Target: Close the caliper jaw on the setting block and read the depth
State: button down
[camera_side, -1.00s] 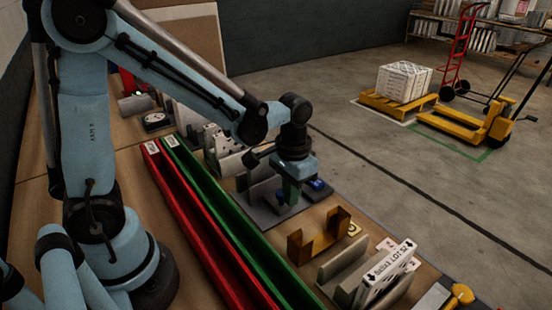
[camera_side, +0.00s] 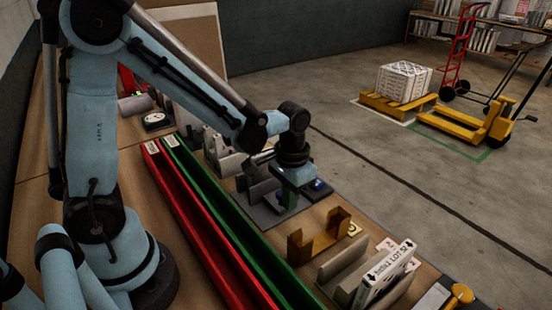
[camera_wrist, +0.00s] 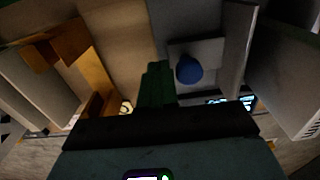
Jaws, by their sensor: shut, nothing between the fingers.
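My gripper (camera_side: 287,201) is low over a grey fixture plate (camera_side: 262,214) on the bench in the side view. In the wrist view its green fingers (camera_wrist: 157,84) are shut together with nothing between them. A round blue knob (camera_wrist: 188,69) on a pale grey block (camera_wrist: 209,51) is just right of the fingers, apart from them in the picture. A lit display (camera_wrist: 230,104) is partly hidden behind the gripper body. A blue part (camera_side: 318,184) shows beside the gripper in the side view. I cannot tell which surfaces are the caliper jaw and the setting block.
Long red (camera_side: 197,233) and green (camera_side: 225,224) channels run along the bench left of the fixture. Grey upright plates (camera_side: 264,191) stand close to my gripper. The bench edge is at right.

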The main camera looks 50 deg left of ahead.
jog(key=shift+a, duration=1.9)
dwell(0.7)
jog(key=shift+d, duration=0.25)
jog(key=shift+d, duration=0.4)
jog(key=shift+r, duration=3.5)
jog(key=s+r+t, duration=0.4)
jog(key=s+t, duration=0.1)
jog(key=t, duration=0.2)
